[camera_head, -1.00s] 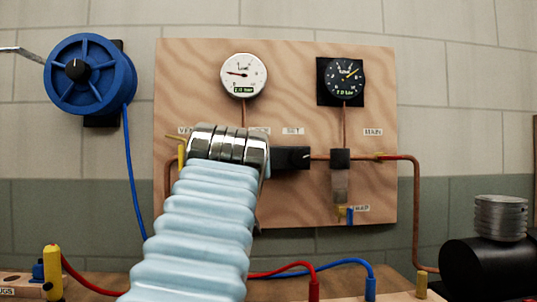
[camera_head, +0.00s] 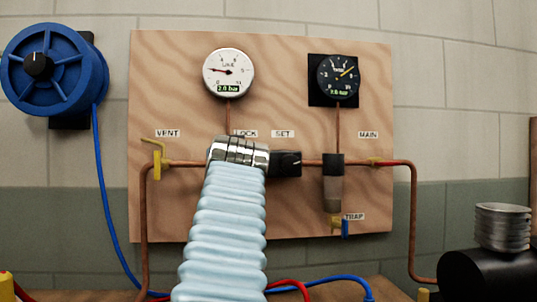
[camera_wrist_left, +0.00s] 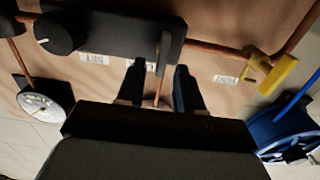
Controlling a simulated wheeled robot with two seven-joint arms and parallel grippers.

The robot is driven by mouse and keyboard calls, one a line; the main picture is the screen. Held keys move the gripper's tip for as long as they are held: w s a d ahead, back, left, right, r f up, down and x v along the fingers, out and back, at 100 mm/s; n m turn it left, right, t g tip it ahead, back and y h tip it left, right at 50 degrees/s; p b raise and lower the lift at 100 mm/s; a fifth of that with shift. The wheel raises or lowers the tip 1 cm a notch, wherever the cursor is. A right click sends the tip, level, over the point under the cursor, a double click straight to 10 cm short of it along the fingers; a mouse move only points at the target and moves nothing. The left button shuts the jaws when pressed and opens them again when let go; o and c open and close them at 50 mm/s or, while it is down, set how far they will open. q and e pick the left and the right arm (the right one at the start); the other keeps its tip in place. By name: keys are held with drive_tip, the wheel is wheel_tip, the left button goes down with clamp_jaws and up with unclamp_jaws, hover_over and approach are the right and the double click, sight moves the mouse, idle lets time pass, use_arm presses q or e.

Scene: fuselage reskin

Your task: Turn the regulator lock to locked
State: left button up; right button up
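The black regulator block (camera_head: 287,164) sits on the copper pipe in the middle of the board, with its SET knob at the right end. It also shows at the top of the left wrist view (camera_wrist_left: 110,28). A thin grey lock lever (camera_wrist_left: 164,52) stands at the block's end near the LOCK label (camera_wrist_left: 140,63). My left gripper (camera_wrist_left: 160,80) is open, its two dark fingers apart. The lever appears in the gap's line, just beyond the fingertips; I cannot tell if they touch. In the head view my wrist hides the lever and fingers. My right gripper is not in view.
A yellow vent valve (camera_head: 157,162) is left of my wrist. Two gauges, one white (camera_head: 229,72) and one black (camera_head: 338,76), hang above. A trap (camera_head: 333,190) and the main line lie right. A blue hose reel (camera_head: 50,70) is at far left.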

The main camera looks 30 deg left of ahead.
use_arm(q)
drive_tip(key=shift+p+x, duration=0.35)
drive_tip(key=shift+x, duration=1.55)
clamp_jaws()
